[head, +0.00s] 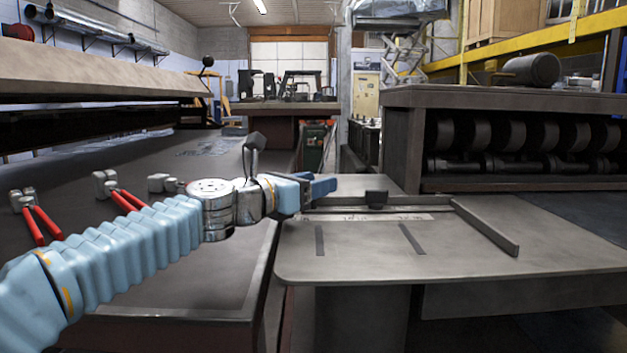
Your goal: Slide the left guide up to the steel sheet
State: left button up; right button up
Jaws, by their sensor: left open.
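My left gripper (322,187) is open, its blue fingers pointing right above the left back part of the grey feed table (450,262). I see nothing between the fingers. A black knob (376,198) stands right of the fingertips, apart from them in the picture, by a dark rail along the table's back. I cannot tell whether it belongs to the left guide. A raised grey guide bar (485,225) runs slantwise on the table's right side. I cannot make out a separate steel sheet on the table. My right gripper is out of view.
A machine with rows of dark rollers (520,135) stands behind the feed table.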

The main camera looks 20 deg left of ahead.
pick_arm(q)
grip_shut()
dwell(0.3)
jog(key=shift+d, duration=0.2)
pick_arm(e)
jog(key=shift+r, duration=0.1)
